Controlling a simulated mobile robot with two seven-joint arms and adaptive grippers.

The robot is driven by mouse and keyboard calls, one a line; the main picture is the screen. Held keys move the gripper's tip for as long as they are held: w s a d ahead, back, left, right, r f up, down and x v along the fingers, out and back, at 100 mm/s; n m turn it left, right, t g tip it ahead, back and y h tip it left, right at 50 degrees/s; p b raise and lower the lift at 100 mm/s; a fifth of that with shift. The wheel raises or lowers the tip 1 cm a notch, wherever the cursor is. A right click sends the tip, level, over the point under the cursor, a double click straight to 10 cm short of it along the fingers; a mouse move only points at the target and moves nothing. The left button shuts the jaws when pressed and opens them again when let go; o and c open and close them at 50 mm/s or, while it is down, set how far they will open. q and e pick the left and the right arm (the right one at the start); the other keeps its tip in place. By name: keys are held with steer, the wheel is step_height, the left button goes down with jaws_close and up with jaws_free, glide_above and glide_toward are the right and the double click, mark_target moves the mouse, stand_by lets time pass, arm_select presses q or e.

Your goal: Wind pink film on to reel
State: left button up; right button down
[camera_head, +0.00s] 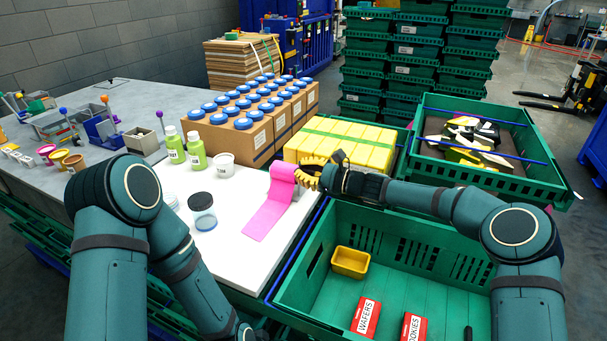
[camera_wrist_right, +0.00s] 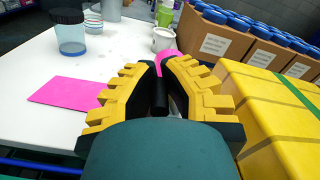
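The pink film (camera_head: 268,215) lies as a flat strip on the white tabletop, running from the front up to a pink roll on the reel (camera_head: 283,174). The strip also shows in the right wrist view (camera_wrist_right: 68,92). My right gripper (camera_head: 308,174) has yellow toothed fingers and is at the right side of the reel. In the right wrist view its fingers (camera_wrist_right: 160,75) close in on a slim black handle (camera_wrist_right: 159,97), with pink just beyond. The fingers hide most of the reel there.
Yellow blocks (camera_head: 342,140) with a green strap stand behind my right gripper. A green crate (camera_head: 400,225) with red boxes and a yellow tub is at the front right. A clear jar with a blue base (camera_head: 203,212) and green bottles (camera_head: 195,150) stand left of the film.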

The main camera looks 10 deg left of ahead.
steer(key=shift+s, duration=0.1)
stand_by(0.4)
steer(key=c, duration=1)
jaws_free()
steer(key=v, duration=1.2)
